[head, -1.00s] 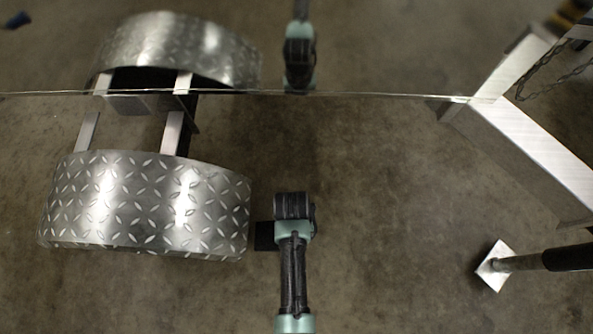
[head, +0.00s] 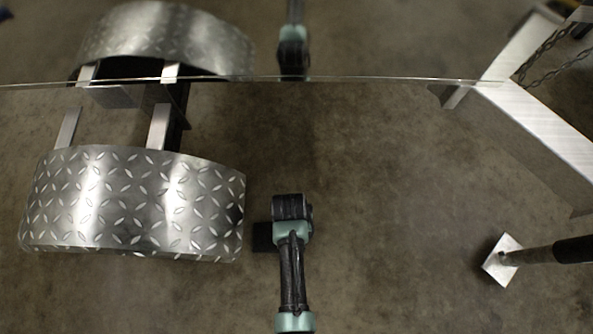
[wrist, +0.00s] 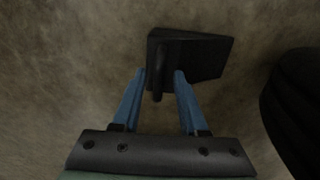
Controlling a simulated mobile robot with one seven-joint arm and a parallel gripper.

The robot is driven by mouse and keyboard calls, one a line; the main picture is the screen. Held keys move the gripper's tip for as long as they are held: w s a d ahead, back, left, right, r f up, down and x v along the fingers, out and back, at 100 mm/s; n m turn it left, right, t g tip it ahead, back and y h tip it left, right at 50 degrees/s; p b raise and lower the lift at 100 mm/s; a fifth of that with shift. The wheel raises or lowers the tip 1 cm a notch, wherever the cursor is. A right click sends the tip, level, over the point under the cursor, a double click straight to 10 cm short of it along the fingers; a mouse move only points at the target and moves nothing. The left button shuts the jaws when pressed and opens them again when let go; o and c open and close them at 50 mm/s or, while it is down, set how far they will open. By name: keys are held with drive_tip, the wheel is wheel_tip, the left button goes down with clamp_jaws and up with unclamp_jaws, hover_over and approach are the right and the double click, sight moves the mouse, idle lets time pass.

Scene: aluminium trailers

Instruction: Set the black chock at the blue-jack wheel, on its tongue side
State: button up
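The black chock (wrist: 198,57) shows in the wrist view just beyond my fingertips, its bar-like handle (wrist: 158,72) between the two blue fingers. Gaps show on both sides of the handle, so my gripper (wrist: 159,78) looks open around it. In the head view the chock (head: 262,237) is a dark block just left of my gripper (head: 265,225), right of the near diamond-plate fender (head: 135,205). The wheel under that fender is hidden; a dark rounded shape, perhaps a tyre (wrist: 298,105), is at right in the wrist view. No blue on a jack shows.
A trailer tongue beam (head: 540,120) with chain (head: 545,55) runs at right. A jack post (head: 545,252) ends in a square foot plate (head: 502,260) at lower right. A second fender (head: 165,40) is at top left. Bare concrete (head: 390,200) lies between.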

wheel_tip(320, 180, up, 12)
drive_tip(key=p, duration=0.8)
drive_tip(key=shift+a, duration=0.35)
